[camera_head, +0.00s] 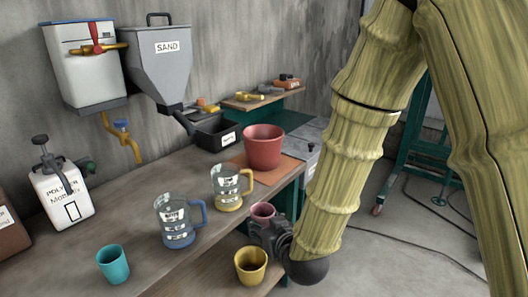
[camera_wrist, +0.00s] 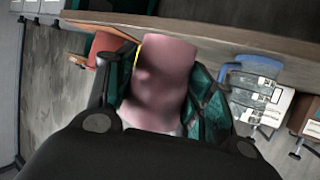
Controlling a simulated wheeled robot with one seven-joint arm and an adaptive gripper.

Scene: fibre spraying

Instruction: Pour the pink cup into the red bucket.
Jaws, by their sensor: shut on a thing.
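The pink cup (camera_head: 262,212) is near the front edge of the bench in the head view, upright or nearly so; its contents are too small to tell. My gripper (camera_head: 276,236) is shut on it from the right. In the wrist view the pink cup (camera_wrist: 160,78) sits between the two fingers of my gripper (camera_wrist: 160,100), close and blurred. The red bucket (camera_head: 264,146) stands upright on an orange mat, further back on the bench and apart from the cup.
A yellow-handled measuring jug (camera_head: 229,190), a blue-handled jug (camera_head: 176,222), a yellow cup (camera_head: 250,264) and a teal cup (camera_head: 113,264) stand near my gripper or to its left. A black bin (camera_head: 214,136) is left of the bucket. The sand hopper (camera_head: 162,65) hangs on the wall.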

